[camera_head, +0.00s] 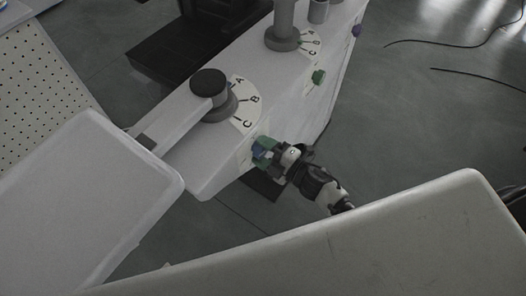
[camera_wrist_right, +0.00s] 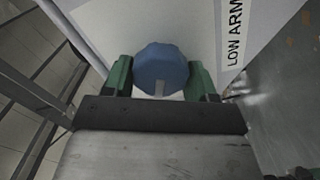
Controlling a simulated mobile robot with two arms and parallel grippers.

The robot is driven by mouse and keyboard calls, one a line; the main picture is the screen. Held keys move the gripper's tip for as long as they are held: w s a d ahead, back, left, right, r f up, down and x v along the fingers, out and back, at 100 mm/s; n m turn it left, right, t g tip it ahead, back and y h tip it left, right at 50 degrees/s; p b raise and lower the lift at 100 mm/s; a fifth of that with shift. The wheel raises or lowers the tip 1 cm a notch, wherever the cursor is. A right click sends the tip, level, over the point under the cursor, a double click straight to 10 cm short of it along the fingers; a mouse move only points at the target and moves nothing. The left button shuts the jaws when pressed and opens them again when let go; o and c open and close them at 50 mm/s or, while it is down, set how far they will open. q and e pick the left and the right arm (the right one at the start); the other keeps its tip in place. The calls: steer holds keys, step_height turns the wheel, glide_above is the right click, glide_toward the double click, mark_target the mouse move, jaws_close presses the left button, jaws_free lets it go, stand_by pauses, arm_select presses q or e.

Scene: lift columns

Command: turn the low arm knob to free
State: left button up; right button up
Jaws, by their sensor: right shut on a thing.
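The low arm knob (camera_wrist_right: 161,69) is a blue, many-sided knob on a white panel, with a pale mark on its near side. A "LOW ARM" label (camera_wrist_right: 235,42) is beside it in the right wrist view. My right gripper (camera_wrist_right: 160,78) has its green fingers on either side of the knob, shut on it. In the head view my right gripper (camera_head: 263,149) is at the column base's side face, and a little of the blue knob (camera_head: 260,155) shows between the fingers. The knob's setting cannot be read. My left gripper is not in view.
Cables (camera_head: 455,42) lie on the floor.

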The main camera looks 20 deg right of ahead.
steer(key=n+b, duration=0.1)
steer(key=n, duration=0.3)
steer(key=shift+f+n+b, duration=0.15)
steer(key=shift+n+b, duration=0.25)
stand_by(0.4)
steer(key=o, duration=0.9)
steer(key=b+v, duration=0.1)
steer(key=v, duration=0.9)
steer(key=shift+s+d+b, duration=0.2)
steer(key=shift+s+b, duration=0.1)
steer(key=shift+s, duration=0.05)
